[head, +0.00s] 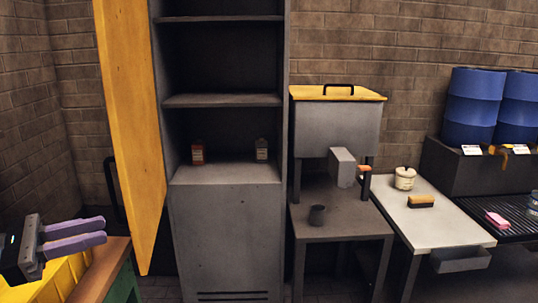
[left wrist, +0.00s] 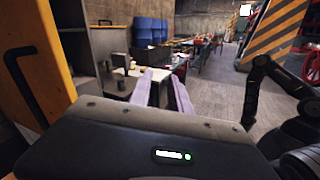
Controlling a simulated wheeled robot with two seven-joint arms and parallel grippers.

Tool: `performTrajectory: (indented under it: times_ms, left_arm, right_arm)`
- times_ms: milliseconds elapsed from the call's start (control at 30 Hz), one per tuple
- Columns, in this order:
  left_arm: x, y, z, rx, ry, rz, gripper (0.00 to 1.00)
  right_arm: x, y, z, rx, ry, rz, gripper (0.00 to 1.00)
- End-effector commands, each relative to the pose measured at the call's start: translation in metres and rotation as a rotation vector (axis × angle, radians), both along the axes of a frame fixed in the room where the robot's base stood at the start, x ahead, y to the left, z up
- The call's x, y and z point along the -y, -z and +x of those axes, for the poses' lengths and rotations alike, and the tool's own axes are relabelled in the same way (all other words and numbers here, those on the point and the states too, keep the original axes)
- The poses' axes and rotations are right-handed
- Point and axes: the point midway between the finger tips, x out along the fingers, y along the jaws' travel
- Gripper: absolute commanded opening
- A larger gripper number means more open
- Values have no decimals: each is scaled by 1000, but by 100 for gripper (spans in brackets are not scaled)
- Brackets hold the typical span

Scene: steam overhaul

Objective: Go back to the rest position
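My left gripper (head: 106,230) is at the lower left of the head view. Its two purple fingers point right and stand apart with nothing between them. In the left wrist view its fingers (left wrist: 166,75) also show a gap, with floor and furniture beyond. My right gripper is not seen in the head view. A black arm shows at the right edge of the left wrist view, but I cannot make out a gripper on it.
A yellow cabinet door (head: 130,130) stands open right of my left gripper. The grey cabinet (head: 225,225) holds two small containers. A wooden-topped unit (head: 105,265) is below the gripper.

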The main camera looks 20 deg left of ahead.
Motion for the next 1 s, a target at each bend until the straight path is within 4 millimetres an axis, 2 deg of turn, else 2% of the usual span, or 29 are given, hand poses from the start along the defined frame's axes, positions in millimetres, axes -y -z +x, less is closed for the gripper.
performTrajectory:
  times_ms: [167,267,433,567,667,767,867,900,967,1000]
  left_arm:
    - [-12,-1,25,111,-120,161,23]
    - [-9,-5,50,172,-183,314,23]
    - [17,-9,106,248,-252,676,23]
    - [54,4,158,291,-246,1036,23]
    - [94,33,201,327,-181,1342,23]
    - [140,84,240,374,-47,1647,23]
    - [184,150,263,433,130,1883,23]
    - [200,179,267,457,205,1952,23]
    - [224,223,268,498,325,2035,23]
    - [238,253,266,524,403,2075,23]
  right_arm:
    - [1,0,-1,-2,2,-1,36]
    - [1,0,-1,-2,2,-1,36]
    - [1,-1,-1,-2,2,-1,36]
    - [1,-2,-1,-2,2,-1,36]
    - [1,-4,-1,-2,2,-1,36]
    - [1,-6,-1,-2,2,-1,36]
    - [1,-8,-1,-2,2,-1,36]
    - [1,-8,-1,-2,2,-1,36]
    - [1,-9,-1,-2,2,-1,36]
    - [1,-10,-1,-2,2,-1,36]
